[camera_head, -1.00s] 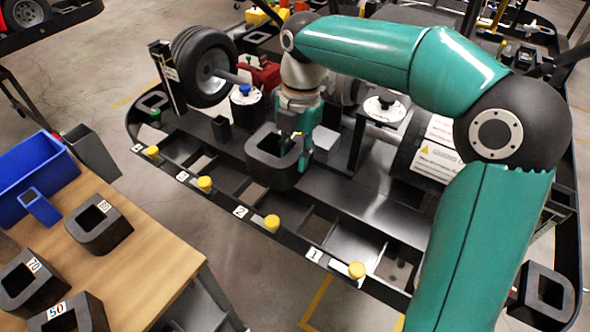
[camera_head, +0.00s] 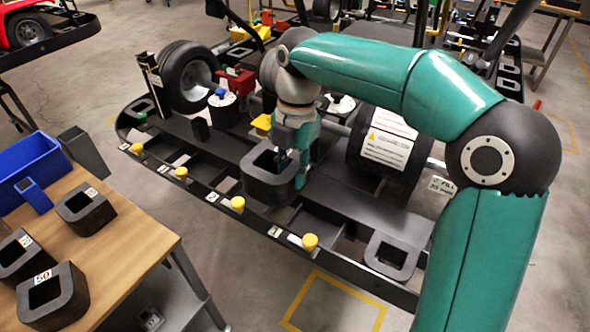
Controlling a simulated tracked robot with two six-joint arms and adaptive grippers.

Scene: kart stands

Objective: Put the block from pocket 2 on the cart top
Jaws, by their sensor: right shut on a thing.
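A dark hollow block (camera_head: 258,188) with a square opening is gripped by my right gripper (camera_head: 293,168), which comes down from above and is shut on its right-hand wall. The block is upright over the middle of the kart frame, behind the rail label that reads as 2 (camera_head: 212,197). Its underside is hidden, so I cannot tell how high it hangs. A wooden cart top (camera_head: 135,250) is at the lower left, well apart from the block. My left gripper is out of view.
The wooden top holds several dark hollow blocks, one marked 50 (camera_head: 52,300), and a blue bin (camera_head: 35,165). Yellow knobs (camera_head: 238,204) line the rail. A wheel (camera_head: 187,75) and a white-labelled dark cylinder (camera_head: 385,150) flank the block. Floor separates kart and wooden top.

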